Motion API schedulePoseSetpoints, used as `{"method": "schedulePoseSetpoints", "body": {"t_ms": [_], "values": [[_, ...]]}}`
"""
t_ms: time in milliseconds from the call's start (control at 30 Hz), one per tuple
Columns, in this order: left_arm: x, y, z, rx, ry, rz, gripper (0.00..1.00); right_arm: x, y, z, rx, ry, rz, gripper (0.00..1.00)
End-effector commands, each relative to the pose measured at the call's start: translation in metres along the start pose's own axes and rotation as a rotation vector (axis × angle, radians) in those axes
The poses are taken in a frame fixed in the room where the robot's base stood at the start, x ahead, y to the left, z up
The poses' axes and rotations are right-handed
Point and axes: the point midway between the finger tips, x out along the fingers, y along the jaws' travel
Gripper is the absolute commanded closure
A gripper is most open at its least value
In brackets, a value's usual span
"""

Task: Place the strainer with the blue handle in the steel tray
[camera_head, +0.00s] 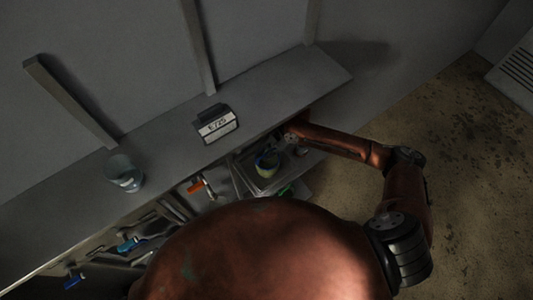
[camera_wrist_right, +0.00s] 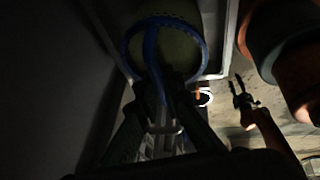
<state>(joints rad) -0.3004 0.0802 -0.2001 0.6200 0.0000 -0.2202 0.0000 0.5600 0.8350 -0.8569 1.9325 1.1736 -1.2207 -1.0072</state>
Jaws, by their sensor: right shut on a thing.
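The strainer with the blue handle (camera_wrist_right: 153,62) shows its blue rim and handle in the right wrist view. In the head view its round head (camera_head: 267,163) is small and dim, over the steel tray (camera_head: 246,181). My right gripper (camera_wrist_right: 163,112) is shut on the blue handle. In the head view the right gripper (camera_head: 289,139) is dark, at the tray's upper right. The tray's pale edge (camera_wrist_right: 230,40) runs beside the strainer in the wrist view. Whether the strainer touches the tray floor cannot be told. What seems to be my left gripper (camera_wrist_right: 242,96) is small and dark there.
A grey ledge (camera_head: 270,90) runs above the tray, with a labelled box (camera_head: 216,125) and a clear cup (camera_head: 124,173) on it. An orange handle (camera_head: 196,187) and blue handles (camera_head: 131,243) lie to the left. A green item (camera_head: 285,190) is near the tray. My body hides the front.

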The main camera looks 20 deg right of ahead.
Motion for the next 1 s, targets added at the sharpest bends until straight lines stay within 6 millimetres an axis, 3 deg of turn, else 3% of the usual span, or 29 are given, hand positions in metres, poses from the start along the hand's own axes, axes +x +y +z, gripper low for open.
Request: {"method": "schedulePoseSetpoints", "body": {"t_ms": [300, 633, 833, 1000], "values": [[0.0, 0.0, 0.0, 0.0, 0.0, 0.0, 0.6, 0.0, 0.0, 0.0, 0.0, -0.001, 0.001, 0.76], [0.002, 0.0, 0.0, 0.0, 0.0, 0.0, 0.6, -0.004, 0.0, 0.001, 0.0, -0.002, 0.002, 0.76], [0.013, 0.001, 0.001, 0.0, 0.0, 0.0, 0.6, -0.033, 0.0, 0.003, -0.002, -0.004, 0.004, 0.76], [0.023, 0.002, 0.002, 0.0, -0.001, 0.001, 0.6, -0.047, -0.02, 0.039, 0.005, -0.005, 0.0, 0.76]]}}
